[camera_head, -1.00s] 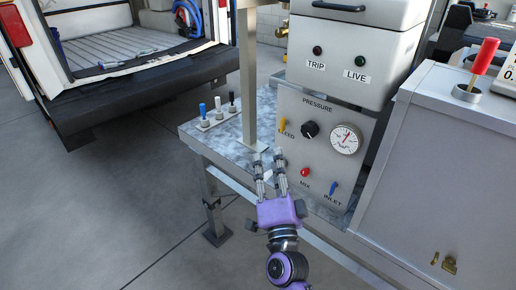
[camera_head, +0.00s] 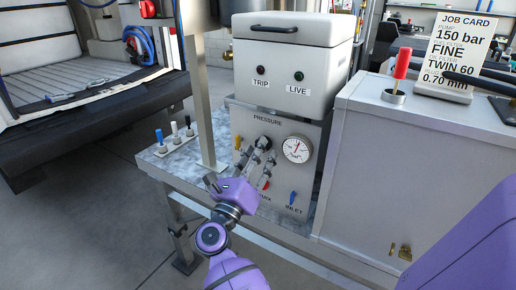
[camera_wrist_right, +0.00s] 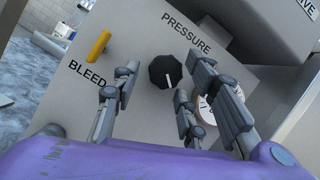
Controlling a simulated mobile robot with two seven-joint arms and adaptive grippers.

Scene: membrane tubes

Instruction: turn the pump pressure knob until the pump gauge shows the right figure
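The black pump pressure knob (camera_wrist_right: 166,71) sits on the grey panel under the PRESSURE label, its white mark pointing down in the wrist view. In the head view, my right gripper's fingers mostly hide it. My right gripper (camera_head: 263,149) is open in front of the panel; the wrist view shows its fingers (camera_wrist_right: 160,82) on either side of the knob, with a gap and no visible contact. The round white gauge (camera_head: 297,149) is right of the knob, its red needle pointing up and slightly right; the figures are too small to read. My left gripper is out of view.
The job card (camera_head: 461,45) reads 150 bar. A yellow BLEED lever (camera_wrist_right: 98,45) is left of the knob. A red knob and a blue INLET lever (camera_head: 292,198) are below. A metal post (camera_head: 203,100) stands left of the panel.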

